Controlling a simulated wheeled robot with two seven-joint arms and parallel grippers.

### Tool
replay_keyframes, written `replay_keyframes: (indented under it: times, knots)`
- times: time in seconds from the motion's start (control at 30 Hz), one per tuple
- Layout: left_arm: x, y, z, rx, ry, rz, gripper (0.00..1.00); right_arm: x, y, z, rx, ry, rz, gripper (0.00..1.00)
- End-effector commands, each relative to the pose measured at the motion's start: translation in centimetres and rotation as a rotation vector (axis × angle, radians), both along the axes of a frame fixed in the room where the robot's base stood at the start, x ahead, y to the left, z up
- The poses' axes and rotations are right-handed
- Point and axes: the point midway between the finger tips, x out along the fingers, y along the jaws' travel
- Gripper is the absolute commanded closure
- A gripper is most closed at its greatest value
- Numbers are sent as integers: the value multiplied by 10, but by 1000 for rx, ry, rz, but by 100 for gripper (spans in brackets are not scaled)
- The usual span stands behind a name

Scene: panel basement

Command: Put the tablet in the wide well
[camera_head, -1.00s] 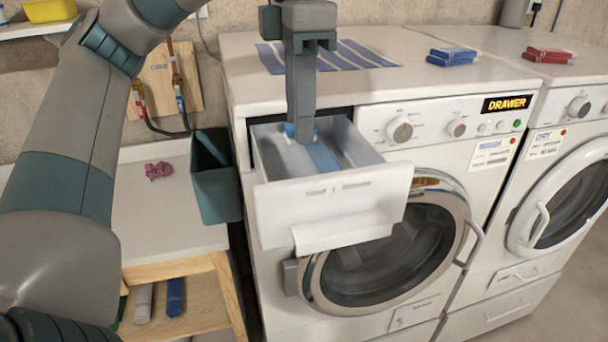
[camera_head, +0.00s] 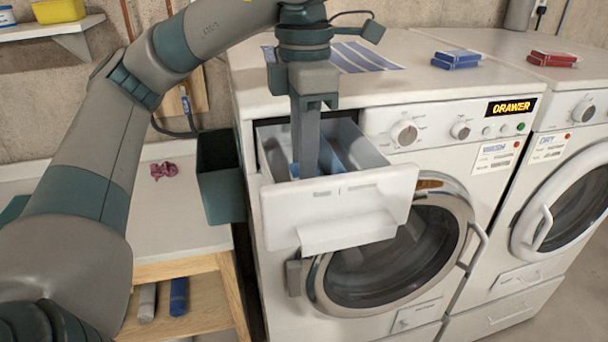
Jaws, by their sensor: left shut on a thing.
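My left gripper (camera_head: 306,168) points straight down into the pulled-out detergent drawer (camera_head: 338,212) of the left washing machine. It is shut, and its tips sit low between the drawer walls, in the left part. A small bit of blue shows beside the fingers, probably the tablet (camera_head: 293,170); the fingers and the drawer's front hide most of it. A blue strip (camera_head: 331,157) runs along the drawer to the right of the gripper. I cannot tell whether the tablet touches the drawer floor. My right gripper is not in view.
The washing machine's display (camera_head: 511,106) reads DRAWER. A dark green bin (camera_head: 221,178) stands close to the drawer's left side. A pink cloth (camera_head: 164,170) lies on the left counter.

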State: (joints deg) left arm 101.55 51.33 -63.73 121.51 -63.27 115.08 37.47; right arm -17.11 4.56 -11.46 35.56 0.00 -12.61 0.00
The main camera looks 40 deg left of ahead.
Motion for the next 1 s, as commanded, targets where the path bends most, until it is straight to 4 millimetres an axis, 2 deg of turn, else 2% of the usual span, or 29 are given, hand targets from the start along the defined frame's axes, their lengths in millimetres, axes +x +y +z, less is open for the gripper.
replay_keyframes:
  times: [0.37, 0.57, 0.73, 1.0]
  knots:
    - [0, 0, -2, -1, -1, 0, 98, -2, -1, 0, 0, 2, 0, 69]
    - [0, 0, -15, -1, 2, 1, 98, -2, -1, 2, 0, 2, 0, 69]
    - [-1, 1, -34, 1, 2, 2, 98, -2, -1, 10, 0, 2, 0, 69]
    - [0, 0, -38, -1, -2, 1, 98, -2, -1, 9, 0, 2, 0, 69]
